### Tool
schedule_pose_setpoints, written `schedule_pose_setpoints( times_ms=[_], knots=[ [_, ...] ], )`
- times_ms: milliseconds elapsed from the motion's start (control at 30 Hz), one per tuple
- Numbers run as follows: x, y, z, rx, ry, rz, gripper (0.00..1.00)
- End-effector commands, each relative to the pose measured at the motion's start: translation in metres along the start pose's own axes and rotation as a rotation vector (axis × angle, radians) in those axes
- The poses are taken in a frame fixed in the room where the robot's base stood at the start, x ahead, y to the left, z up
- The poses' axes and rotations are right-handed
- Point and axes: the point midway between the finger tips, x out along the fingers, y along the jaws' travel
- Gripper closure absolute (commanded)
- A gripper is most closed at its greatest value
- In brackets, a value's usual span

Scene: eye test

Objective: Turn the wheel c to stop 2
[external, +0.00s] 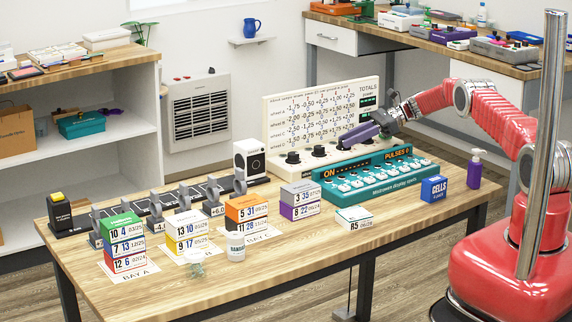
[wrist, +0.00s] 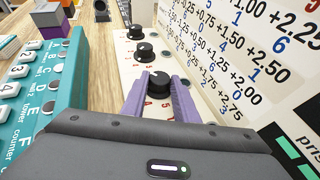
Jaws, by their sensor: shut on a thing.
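A cream panel (external: 305,169) carries a row of black wheels at the foot of a printed number board (external: 320,116). In the wrist view, two free wheels (wrist: 135,32) (wrist: 145,52) stand in line beyond a third wheel (wrist: 159,82). My gripper (wrist: 160,86), with purple fingers, is shut on this third wheel, one finger on each side. Small red numbers show on the panel around it, partly hidden by the fingers. I cannot read its letter or the stop it points to. In the external view, my gripper (external: 352,139) reaches down to the panel from the right and covers the held wheel.
A teal console (external: 375,178) with buttons and an "ON" display stands close in front of the panel. A white box with a round black dial (external: 249,161) stands left. Stacked number blocks (external: 124,241), a cup (external: 236,246) and a blue CELLS box (external: 433,189) are on the table.

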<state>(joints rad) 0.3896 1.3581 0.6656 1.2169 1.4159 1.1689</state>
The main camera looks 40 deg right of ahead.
Motion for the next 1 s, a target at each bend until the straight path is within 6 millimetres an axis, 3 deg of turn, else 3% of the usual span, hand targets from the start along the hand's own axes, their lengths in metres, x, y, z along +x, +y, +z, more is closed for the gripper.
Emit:
schedule_pose_setpoints(
  times_ms=[100, 1000],
  knots=[
    [0.0017, -0.0068, 0.0046, -0.015, -0.005, 0.004, 0.96],
    [-0.0005, -0.0021, 0.0033, -0.04, 0.008, 0.074, 0.96]
  ],
)
